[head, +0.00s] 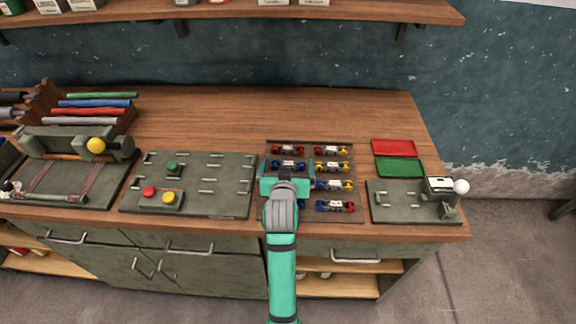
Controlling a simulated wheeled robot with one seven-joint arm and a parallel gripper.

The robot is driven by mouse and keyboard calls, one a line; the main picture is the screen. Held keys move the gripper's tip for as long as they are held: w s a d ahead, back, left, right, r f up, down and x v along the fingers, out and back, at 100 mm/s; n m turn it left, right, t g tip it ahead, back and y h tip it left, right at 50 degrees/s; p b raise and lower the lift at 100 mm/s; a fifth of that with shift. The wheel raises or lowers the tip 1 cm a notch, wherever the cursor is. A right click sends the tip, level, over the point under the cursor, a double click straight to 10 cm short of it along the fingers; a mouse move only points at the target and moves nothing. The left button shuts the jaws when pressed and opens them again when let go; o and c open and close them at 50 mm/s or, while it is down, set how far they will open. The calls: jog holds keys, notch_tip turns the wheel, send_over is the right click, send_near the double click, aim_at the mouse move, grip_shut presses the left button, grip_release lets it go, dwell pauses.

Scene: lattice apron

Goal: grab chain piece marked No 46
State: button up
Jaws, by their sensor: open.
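Several small chain pieces lie in two columns on a dark board (352,216) on the bench. They have white middles and red, blue or yellow ends. Their printed numbers are too small to read, so I cannot tell which is No 46. In the right column are a red-and-yellow piece (330,151), a blue-and-yellow piece (333,186) and others. The left column shows a red piece (288,150) and a blue piece (288,165). My gripper (287,173) is open over the left column, just below this blue piece in the picture. It and my arm hide the lower left column.
Right of the board are a red tray (394,148), a green tray (399,168) and a grey plate with a white-knobbed device (440,186). Left is a grey panel (226,182) with coloured buttons.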

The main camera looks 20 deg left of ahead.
jog(key=shift+c, duration=0.6)
jog(key=shift+w+f, duration=0.1)
jog(key=c, duration=1)
jog(key=shift+o, duration=0.2)
